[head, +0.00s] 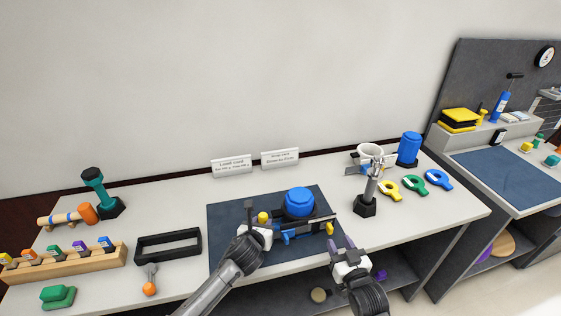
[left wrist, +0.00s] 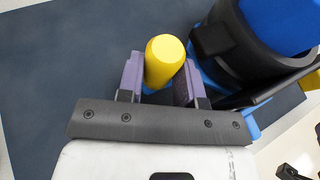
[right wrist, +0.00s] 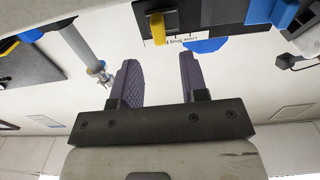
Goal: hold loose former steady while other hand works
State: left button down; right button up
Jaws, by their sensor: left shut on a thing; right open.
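The former is a blue ribbed cylinder (head: 300,202) standing upright in a black collar on a blue base on the dark mat. My left gripper (head: 264,229) is shut on a yellow knob (left wrist: 165,60) at the left side of this assembly. In the left wrist view the knob sits between the purple fingers, with the black collar (left wrist: 225,45) close to the right. My right gripper (head: 346,250) is open and empty, in front and to the right of the assembly. A second yellow knob (head: 330,228) is at the assembly's right side.
A metal-topped tool (head: 369,190) stands on a black base right of the mat (head: 225,240). A black frame (head: 168,238) and wooden rack (head: 65,265) are left.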

jog(key=shift+s, duration=0.15)
jog(key=v, duration=1.2)
jog(key=shift+d, duration=0.1)
pick_arm(q)
jog(key=c, duration=0.7)
grip_release()
jog(key=shift+s, duration=0.1)
